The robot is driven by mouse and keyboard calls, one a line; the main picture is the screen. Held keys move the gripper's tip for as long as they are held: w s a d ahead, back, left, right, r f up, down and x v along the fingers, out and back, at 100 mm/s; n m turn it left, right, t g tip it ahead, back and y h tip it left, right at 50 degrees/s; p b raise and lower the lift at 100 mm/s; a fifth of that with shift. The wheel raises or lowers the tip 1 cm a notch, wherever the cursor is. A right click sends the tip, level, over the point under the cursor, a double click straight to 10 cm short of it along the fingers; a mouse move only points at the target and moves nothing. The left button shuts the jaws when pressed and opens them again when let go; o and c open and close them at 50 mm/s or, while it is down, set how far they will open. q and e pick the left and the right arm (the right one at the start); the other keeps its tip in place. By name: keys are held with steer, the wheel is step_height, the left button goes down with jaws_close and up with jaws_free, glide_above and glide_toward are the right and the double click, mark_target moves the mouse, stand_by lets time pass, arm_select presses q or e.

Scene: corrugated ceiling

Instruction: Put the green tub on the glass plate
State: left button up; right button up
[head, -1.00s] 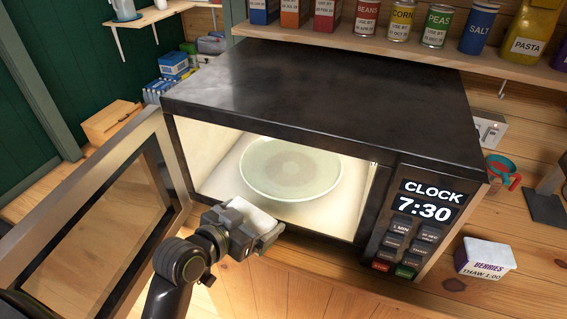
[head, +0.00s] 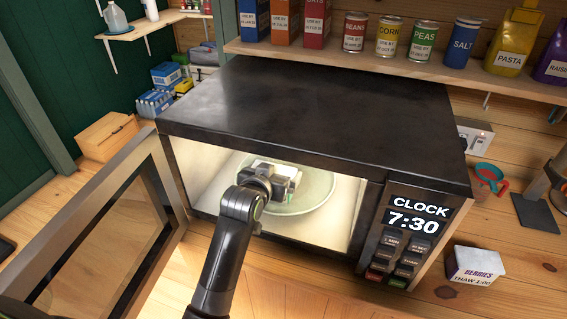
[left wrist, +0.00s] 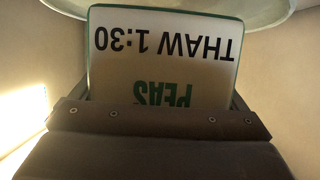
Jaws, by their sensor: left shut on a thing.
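My left gripper (head: 284,184) is inside the open microwave, shut on the green tub (head: 277,168). In the left wrist view the tub (left wrist: 165,50) fills the space between the fingers, with "THAW 1:30" and green "PEAS" lettering upside down in the picture. The round glass plate (head: 322,194) lies on the lit microwave floor. The plate's edge (left wrist: 262,14) shows beyond the tub. I cannot tell whether the tub touches the plate. My right gripper is not in view.
The microwave (head: 315,110) has its door (head: 110,235) swung open to the left. Its control panel (head: 405,240) is right of the opening. A white berries tub (head: 474,265) stands on the counter at right. A shelf (head: 350,62) with cans and boxes runs above.

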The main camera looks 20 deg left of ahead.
arm_select(q)
steer(key=w+p, duration=0.1)
steer(key=w, duration=0.5)
steer(key=shift+w, duration=0.4)
step_height(320, 180, down, 3)
steer(key=shift+d+r+p, duration=0.1)
steer(key=shift+p, duration=0.7)
steer(key=shift+f, duration=0.35)
steer(key=shift+f, duration=0.1)
steer(key=o, duration=0.7)
steer(key=shift+s, duration=0.2)
